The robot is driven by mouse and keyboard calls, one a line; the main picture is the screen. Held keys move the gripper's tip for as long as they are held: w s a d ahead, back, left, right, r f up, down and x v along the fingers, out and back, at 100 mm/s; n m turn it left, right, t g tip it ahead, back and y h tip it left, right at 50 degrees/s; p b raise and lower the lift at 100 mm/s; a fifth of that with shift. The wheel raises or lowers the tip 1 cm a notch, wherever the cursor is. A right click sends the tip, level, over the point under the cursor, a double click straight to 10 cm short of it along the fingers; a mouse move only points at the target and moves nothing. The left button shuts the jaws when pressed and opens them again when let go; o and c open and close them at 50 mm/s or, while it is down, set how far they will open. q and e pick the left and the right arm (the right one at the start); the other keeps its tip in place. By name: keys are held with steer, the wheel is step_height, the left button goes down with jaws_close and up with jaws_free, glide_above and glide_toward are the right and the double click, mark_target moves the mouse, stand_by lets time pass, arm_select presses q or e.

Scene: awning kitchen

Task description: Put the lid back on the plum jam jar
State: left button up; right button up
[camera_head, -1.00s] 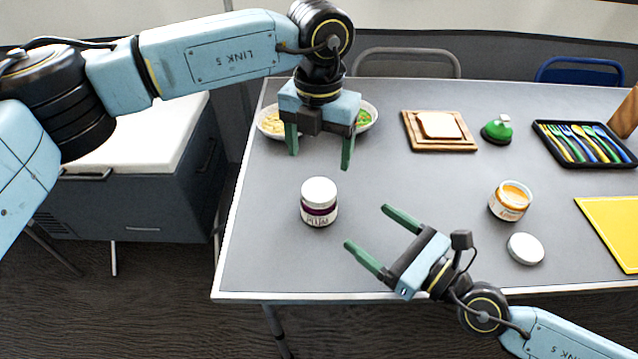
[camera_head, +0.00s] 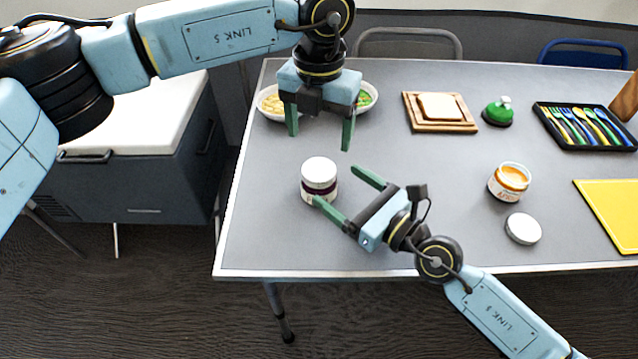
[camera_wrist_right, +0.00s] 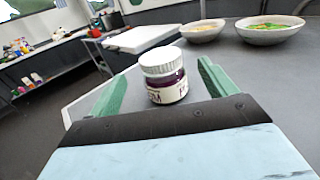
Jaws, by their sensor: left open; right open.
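The plum jam jar (camera_head: 319,190) stands upright on the table's left part, with a purple band and a white lid (camera_head: 319,168) seated on top. In the right wrist view the jar (camera_wrist_right: 168,92) appears ahead, between the finger directions. My right gripper (camera_head: 343,192) is open and empty just right of the jar, its fingers pointing at it; the nearer fingertip overlaps the jar's lower edge, and contact is unclear. My left gripper (camera_head: 320,140) is open and empty above and behind the jar, fingers down. A loose white lid (camera_head: 523,229) lies on the table at the right.
An open jar with orange contents (camera_head: 509,184) stands behind the loose lid. Bowls (camera_head: 366,98) sit behind my left gripper. The table's middle is clear.

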mark_target(331, 180)
steer(key=x, duration=0.6)
steer(key=shift+w+a, duration=0.1)
jaws_close()
stand_by(0.5)
arm_select(q)
steer(key=shift+f, duration=0.1)
steer(key=shift+f, duration=3.95)
steer(key=shift+c, duration=0.2)
